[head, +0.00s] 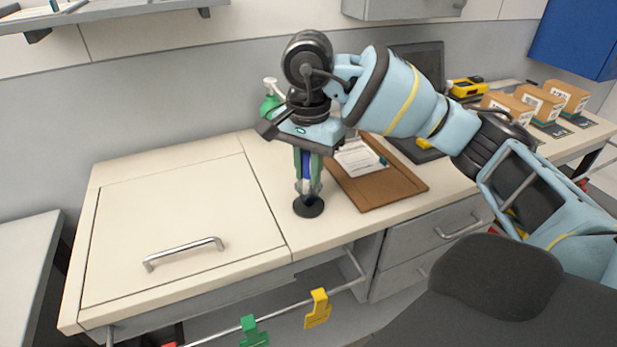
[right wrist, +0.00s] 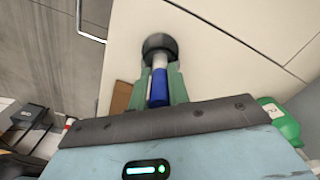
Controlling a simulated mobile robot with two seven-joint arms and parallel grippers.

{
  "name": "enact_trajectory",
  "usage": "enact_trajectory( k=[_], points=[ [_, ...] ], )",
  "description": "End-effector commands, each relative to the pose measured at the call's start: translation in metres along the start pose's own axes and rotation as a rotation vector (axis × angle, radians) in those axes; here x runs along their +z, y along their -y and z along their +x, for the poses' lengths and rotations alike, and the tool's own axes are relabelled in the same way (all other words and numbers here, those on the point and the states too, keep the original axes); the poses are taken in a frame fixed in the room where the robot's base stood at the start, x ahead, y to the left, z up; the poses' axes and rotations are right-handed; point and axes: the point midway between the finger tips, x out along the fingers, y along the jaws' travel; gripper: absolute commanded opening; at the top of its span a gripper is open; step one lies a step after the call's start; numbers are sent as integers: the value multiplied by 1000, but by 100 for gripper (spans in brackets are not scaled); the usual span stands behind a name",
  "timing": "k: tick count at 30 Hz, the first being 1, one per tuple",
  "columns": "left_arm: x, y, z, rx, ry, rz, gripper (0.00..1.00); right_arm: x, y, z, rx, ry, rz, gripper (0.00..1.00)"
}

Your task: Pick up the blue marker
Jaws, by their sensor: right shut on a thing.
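The blue marker (head: 306,167) is upright between the green fingers of my right gripper (head: 308,186), which points down over the counter. In the right wrist view, the marker's blue body (right wrist: 159,90) sits between the fingers, with a white part beyond it. A round black base (head: 308,208) is directly below the fingertips on the counter; it also shows in the right wrist view (right wrist: 160,44). I cannot tell whether the marker still touches this base. My left gripper is not in view.
A brown clipboard (head: 385,184) with paper lies right of the gripper. A green bottle (head: 270,104) stands behind it. Small cardboard boxes (head: 508,107) stand farther right. A closed panel with a handle (head: 185,253) fills the clear left counter. A rail with clips (head: 317,308) runs along the front.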

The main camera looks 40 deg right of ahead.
Motion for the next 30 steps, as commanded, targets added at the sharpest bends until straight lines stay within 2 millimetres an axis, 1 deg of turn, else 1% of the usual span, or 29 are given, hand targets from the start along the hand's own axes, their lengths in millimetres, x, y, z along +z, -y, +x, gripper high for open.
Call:
enact_trajectory(
  k=[5, 8, 12, 15, 18, 21, 25, 30],
  points=[
    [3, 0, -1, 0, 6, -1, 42, 0, 0, -1, -1, 0, 0, 0],
    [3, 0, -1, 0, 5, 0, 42, 0, 1, -6, -2, 0, 0, 0],
    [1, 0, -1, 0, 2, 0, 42, 0, 1, -27, -5, 0, 0, 0],
    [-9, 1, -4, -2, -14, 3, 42, 0, 0, -50, -8, -4, 1, 0],
    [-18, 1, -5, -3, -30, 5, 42, 0, 0, -70, -8, -4, 1, 0],
    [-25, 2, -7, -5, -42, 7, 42, 0, 0, -85, -7, -3, 1, 0],
    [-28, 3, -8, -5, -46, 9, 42, 0, 0, -97, -4, -2, 0, 0],
    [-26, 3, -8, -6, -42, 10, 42, 0, 0, -100, 0, 1, 0, 0]
  ],
)
